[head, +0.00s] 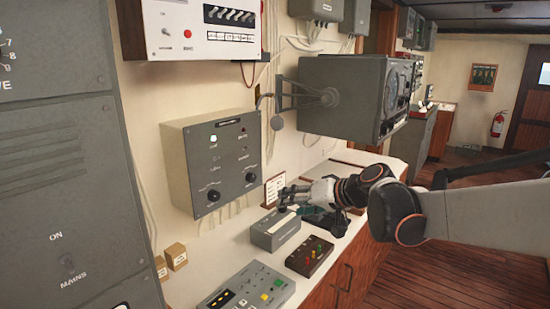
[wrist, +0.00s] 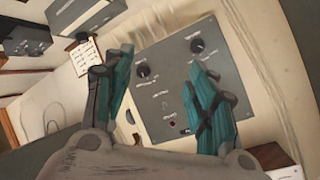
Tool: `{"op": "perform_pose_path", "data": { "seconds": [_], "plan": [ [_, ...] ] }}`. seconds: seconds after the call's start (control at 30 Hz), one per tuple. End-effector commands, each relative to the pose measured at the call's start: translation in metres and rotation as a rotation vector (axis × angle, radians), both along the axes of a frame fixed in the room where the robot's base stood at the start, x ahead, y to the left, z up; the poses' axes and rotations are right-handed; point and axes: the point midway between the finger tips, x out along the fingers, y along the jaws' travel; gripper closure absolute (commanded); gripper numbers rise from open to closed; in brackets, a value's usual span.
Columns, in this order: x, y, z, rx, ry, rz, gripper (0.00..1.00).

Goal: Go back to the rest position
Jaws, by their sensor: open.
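My gripper (head: 287,198) is open and empty. It is above the white counter, to the right of a grey wall control box (head: 228,150). In the wrist view my gripper (wrist: 158,68) shows two teal-padded fingers spread apart. The control box (wrist: 150,98) lies behind them, tilted in the picture, with two black knobs near one edge. In the head view the box has a lit white lamp (head: 213,139) and two black knobs below. The right finger hides part of the box's face in the wrist view.
The counter (head: 185,288) carries a grey box (head: 275,229), a dark box with coloured levers (head: 310,256) and a button panel (head: 246,290). A grey monitor (head: 340,98) juts out on a bracket above my arm. A small card (head: 274,188) stands by the wall.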

Motion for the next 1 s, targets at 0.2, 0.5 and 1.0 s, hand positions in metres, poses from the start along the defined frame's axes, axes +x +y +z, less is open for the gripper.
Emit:
{"op": "perform_pose_path", "data": {
  "seconds": [0.2,0.5,1.0],
  "plan": [
    [-0.078,-0.025,-0.003,-0.148,0.065,-0.053,0.48],
    [-0.18,-0.069,-0.026,-0.351,0.134,-0.148,0.48],
    [-0.301,-0.141,-0.077,-0.621,0.179,-0.307,0.48]
  ]
}}
